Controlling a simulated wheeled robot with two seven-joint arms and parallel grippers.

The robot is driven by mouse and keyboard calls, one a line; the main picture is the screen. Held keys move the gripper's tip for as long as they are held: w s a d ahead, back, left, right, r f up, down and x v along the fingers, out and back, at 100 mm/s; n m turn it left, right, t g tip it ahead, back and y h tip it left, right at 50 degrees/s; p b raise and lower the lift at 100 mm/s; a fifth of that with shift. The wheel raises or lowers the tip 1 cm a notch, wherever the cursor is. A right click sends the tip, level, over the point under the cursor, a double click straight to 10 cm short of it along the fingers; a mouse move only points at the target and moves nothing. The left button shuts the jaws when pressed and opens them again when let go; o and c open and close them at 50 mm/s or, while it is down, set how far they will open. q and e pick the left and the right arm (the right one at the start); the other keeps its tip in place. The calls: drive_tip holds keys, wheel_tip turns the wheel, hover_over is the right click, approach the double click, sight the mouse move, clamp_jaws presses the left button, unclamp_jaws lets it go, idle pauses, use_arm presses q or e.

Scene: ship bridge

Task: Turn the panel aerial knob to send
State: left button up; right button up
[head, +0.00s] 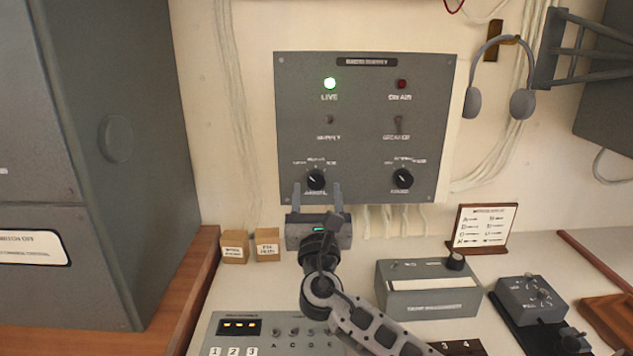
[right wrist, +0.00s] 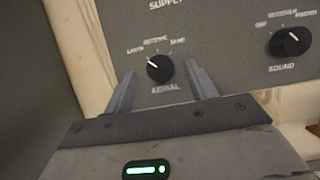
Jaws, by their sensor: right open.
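The aerial knob (head: 316,179) is a round black knob with a white pointer line, low on the left of the grey wall panel (head: 365,130). In the right wrist view the aerial knob (right wrist: 160,68) has its pointer toward the upper left, by the left-hand label; the send label is at its upper right. My right gripper (head: 317,190) is open just below and in front of the knob. Its fingers (right wrist: 162,90) stand apart on either side of the knob in the picture; I see no contact. My left gripper is not in view.
A second black knob, sound (head: 402,179), sits to the right on the panel. A headset (head: 500,80) hangs at right. Boxes and a grey unit (head: 430,288) stand on the desk below.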

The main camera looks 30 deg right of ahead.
drive_tip(key=shift+x, duration=1.05)
drive_tip(key=c, duration=1)
